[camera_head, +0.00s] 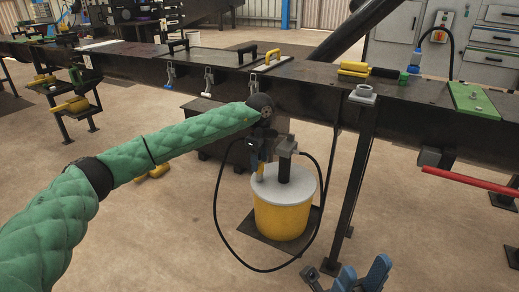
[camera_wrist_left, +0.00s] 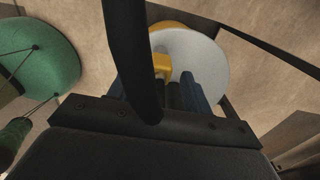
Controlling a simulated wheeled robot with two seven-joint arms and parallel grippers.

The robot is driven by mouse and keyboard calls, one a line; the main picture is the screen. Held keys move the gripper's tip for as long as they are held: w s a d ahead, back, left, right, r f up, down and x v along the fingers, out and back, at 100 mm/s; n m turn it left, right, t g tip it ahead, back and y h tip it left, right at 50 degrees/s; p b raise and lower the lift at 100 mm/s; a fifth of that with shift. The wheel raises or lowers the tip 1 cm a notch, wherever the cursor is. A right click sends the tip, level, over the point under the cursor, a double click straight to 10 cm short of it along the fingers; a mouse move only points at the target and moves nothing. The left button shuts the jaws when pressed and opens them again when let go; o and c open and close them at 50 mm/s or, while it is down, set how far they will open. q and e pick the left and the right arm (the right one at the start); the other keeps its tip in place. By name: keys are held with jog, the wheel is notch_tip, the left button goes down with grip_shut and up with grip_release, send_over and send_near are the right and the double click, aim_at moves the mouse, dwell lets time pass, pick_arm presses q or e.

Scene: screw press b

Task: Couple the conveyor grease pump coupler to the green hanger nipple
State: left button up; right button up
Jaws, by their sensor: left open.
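The grease pump is a yellow bucket (camera_head: 282,215) with a pale lid (camera_head: 305,187), standing on a dark floor plate under the conveyor beam. A black hose (camera_head: 217,205) loops from its pump head down to the floor. My left gripper (camera_head: 257,163) points down above the lid's left side, open. A small yellow piece, probably the coupler (camera_wrist_left: 162,62), shows by its blue fingertips in the left wrist view; I cannot tell whether it touches them. My right gripper (camera_head: 362,277) is at the bottom edge, its blue fingers apart and empty. I cannot surely pick out the green hanger nipple.
The long dark beam (camera_head: 320,90) crosses the scene, with several small hangers such as a white one (camera_head: 208,80). A support leg (camera_head: 352,170) stands right of the bucket. A red bar (camera_head: 470,180) juts out at right. The floor in front is mostly clear.

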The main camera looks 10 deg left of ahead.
pick_arm(q)
jog(key=shift+f, duration=2.45)
grip_shut()
